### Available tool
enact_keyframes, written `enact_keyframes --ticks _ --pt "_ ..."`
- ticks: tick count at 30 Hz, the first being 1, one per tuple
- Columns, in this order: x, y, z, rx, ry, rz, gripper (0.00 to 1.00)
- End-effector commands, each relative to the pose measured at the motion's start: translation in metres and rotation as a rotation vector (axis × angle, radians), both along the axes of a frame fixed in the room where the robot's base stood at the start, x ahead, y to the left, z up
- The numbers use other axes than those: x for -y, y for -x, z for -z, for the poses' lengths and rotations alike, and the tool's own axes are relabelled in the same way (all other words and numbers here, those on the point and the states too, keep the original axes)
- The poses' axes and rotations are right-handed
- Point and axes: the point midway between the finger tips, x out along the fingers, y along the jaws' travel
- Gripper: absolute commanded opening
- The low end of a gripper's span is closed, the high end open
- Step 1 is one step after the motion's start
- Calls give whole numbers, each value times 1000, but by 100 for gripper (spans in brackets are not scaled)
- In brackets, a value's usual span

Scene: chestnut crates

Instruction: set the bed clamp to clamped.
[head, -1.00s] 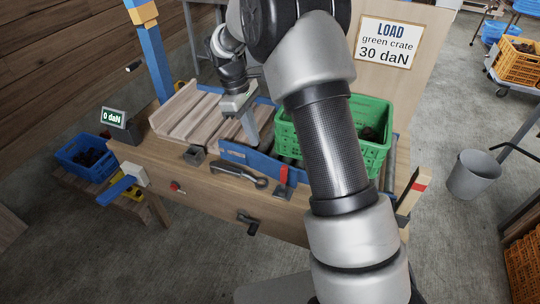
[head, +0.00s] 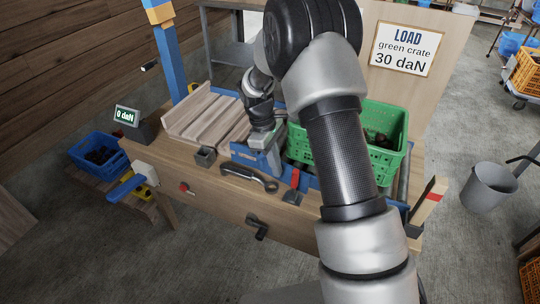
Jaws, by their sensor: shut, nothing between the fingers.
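A small upright red lever (head: 295,179) on a dark block stands at the bench's front edge, beside the blue bed rail; it looks like the bed clamp, but no label shows. My gripper (head: 272,164) points down at the blue bed (head: 243,158), left of and behind the red lever and apart from it. Its fingers look shut and empty; the tips are small and partly lost against the blue. A green crate (head: 350,168) with dark contents sits on the bed to the right, partly hidden by my arm.
A dark wrench-like tool (head: 248,178) lies in front of the bed. A black crank (head: 256,228) and a red knob (head: 187,188) are on the bench front. A slatted wooden piece (head: 205,118) lies left. The display (head: 127,116) reads 0 daN; a sign (head: 403,48) reads 30 daN.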

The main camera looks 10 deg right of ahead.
Motion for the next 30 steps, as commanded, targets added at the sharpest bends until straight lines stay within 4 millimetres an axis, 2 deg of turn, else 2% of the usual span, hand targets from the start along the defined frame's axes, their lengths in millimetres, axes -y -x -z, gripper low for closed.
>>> enact_keyframes --ticks 3,9,21,30 --pt "15 8 -3 4 0 3 0" --pt "25 15 -3 3 0 2 0" --pt "25 15 -3 5 -3 2 0" --pt "28 5 -5 35 -47 4 0"
